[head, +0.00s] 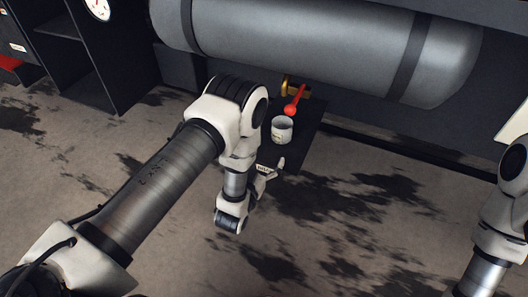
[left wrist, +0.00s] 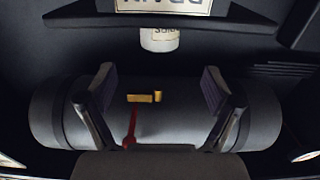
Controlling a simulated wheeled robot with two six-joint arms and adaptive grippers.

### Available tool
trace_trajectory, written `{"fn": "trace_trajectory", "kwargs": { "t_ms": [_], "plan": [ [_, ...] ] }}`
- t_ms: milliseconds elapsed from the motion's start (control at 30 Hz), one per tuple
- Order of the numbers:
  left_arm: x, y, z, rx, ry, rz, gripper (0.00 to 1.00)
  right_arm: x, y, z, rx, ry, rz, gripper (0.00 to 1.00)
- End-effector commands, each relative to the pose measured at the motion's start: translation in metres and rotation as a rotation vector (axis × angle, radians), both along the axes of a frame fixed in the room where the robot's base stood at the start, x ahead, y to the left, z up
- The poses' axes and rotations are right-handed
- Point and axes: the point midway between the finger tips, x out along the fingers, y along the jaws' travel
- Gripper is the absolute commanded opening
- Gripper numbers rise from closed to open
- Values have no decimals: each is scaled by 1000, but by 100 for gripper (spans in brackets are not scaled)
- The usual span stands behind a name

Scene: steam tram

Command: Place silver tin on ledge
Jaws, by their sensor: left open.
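A small silver-grey tin (head: 282,129) with a pale label stands on a dark ledge (head: 306,138) below the big grey tank. In the left wrist view, which looks upside down, the tin (left wrist: 158,39) appears beyond my fingertips against the dark ledge (left wrist: 80,20). My left gripper (head: 270,170) is just in front of the tin, partly hidden by its own wrist. Its two fingers (left wrist: 158,82) are spread wide with nothing between them. The tin is apart from them. My right arm shows at the right edge, but its gripper is out of frame.
The grey tank (head: 320,45) overhangs the ledge from behind. A red-handled lever (head: 295,100) and a brass fitting (head: 290,84) stick out just behind the tin. Dark shelving (head: 90,55) stands at left. The stained floor (head: 380,220) in front is clear.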

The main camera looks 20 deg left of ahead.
Motion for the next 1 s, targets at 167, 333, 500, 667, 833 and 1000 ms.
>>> {"fn": "trace_trajectory", "kwargs": {
  "t_ms": [167,333,500,667,833,1000],
  "plan": [
    [-8,0,-1,0,0,0,90,0,0,3,0,0,0,0],
    [-20,8,-23,5,138,12,90,0,0,2,0,0,0,0],
    [-122,34,-107,13,769,52,90,0,0,2,0,0,0,0],
    [-265,43,-132,-6,1351,62,90,0,0,2,0,0,0,0],
    [-324,42,-124,-18,1572,56,90,0,0,2,0,0,0,0],
    [-325,42,-124,-17,1575,56,90,0,0,2,0,0,0,0]
  ]
}}
